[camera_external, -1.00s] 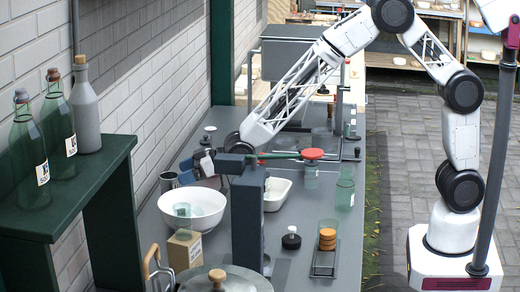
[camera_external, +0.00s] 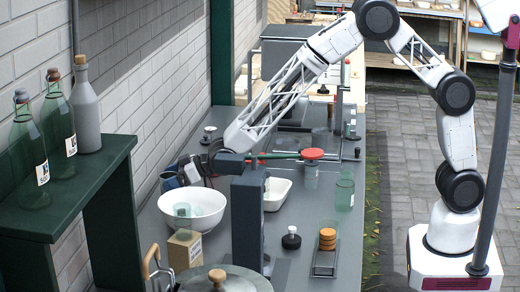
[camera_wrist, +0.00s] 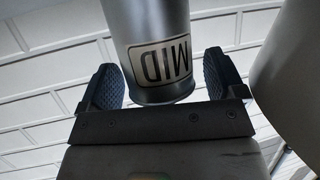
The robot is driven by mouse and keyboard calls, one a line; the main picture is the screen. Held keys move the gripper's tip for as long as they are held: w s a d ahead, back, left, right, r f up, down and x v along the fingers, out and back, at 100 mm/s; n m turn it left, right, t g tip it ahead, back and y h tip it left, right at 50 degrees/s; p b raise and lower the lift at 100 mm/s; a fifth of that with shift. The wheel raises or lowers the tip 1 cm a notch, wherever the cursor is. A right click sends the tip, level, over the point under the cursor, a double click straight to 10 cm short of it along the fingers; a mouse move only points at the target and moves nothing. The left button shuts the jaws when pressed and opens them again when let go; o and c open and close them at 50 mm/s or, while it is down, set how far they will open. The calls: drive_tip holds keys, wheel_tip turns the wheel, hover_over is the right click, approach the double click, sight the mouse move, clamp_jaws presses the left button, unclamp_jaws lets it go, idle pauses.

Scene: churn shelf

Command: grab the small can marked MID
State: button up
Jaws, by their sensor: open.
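The small can (camera_wrist: 150,25) is a plain grey metal cylinder with a pale label reading MID, upside down in the wrist view. My gripper (camera_wrist: 163,82) has its jaws open, with one dark ridged finger pad on each side of the can. Small gaps show between the pads and the can, so I see no grip on it. In the external view my gripper (camera_external: 184,174) is low by the wall, behind the white bowl. The can is mostly hidden there by my gripper.
The white bowl (camera_external: 205,212) with a green glass stands just in front of my gripper. A dark grey post (camera_external: 247,225) and a green-handled bar with a red knob (camera_external: 312,154) stand to the right. A large pale surface (camera_wrist: 290,75) lies close at the right in the wrist view.

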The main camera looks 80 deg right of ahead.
drive_tip(key=shift+w+f, duration=0.15)
drive_tip(key=shift+w, duration=0.1)
drive_tip(key=shift+c, duration=0.5)
drive_tip(key=c, duration=1)
